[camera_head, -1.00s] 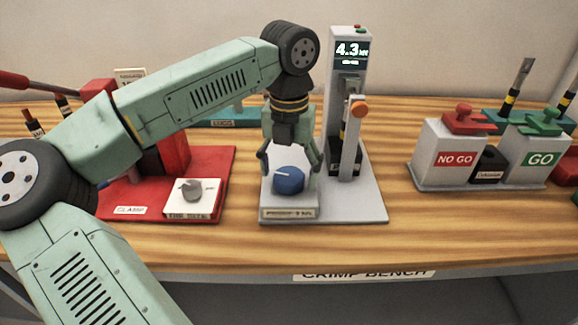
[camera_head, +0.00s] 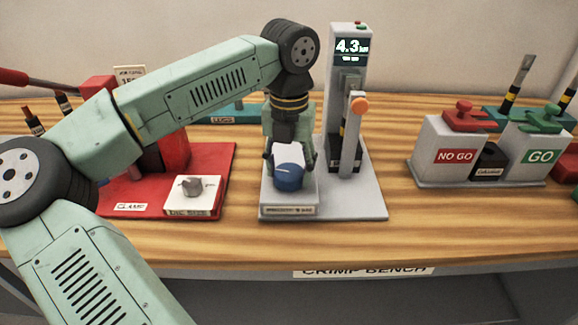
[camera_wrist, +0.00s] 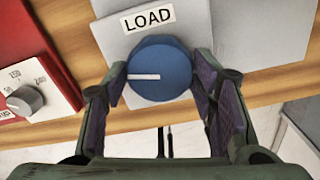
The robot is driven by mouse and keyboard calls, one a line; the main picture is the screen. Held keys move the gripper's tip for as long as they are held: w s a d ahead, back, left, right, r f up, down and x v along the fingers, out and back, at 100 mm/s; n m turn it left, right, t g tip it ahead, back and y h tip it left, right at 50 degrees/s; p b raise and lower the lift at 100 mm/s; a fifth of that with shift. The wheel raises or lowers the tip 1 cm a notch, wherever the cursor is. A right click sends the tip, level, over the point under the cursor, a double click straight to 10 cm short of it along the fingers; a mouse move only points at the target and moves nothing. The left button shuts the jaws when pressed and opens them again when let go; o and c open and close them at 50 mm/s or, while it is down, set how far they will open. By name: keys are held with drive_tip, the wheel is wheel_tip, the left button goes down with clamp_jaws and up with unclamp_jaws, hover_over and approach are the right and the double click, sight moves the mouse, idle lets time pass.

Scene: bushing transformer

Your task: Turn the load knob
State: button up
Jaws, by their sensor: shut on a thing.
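The load knob (camera_head: 289,178) is a round blue knob with a white pointer line, on the pale grey base of the display stand. A "LOAD" label (camera_wrist: 148,20) shows beside it in the wrist view. There the knob (camera_wrist: 160,72) sits between my two fingers, and its white line points left. My gripper (camera_head: 289,158) reaches down behind the knob in the head view. In the wrist view my gripper (camera_wrist: 158,80) is shut on the knob, one finger on each side. The exact contact at the right finger is hard to see.
A display (camera_head: 352,48) reading 4.3 tops the grey column, with an orange-tipped lever (camera_head: 360,106) in front. A red base (camera_head: 222,160) with a grey dial (camera_head: 195,187) stands left. NO GO (camera_head: 455,157) and GO (camera_head: 540,157) blocks stand right. Bench front is clear.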

idle(0.3)
drive_tip(key=m+b, duration=0.2)
drive_tip(key=m, duration=0.2)
drive_tip(key=shift+f, duration=0.1)
drive_tip(key=m+b, duration=0.2)
drive_tip(key=m, duration=0.9)
drive_tip(key=shift+m, duration=0.4)
drive_tip(key=shift+m+b, duration=0.4)
drive_tip(key=shift+m, duration=1.9)
drive_tip(key=o, duration=1.1)
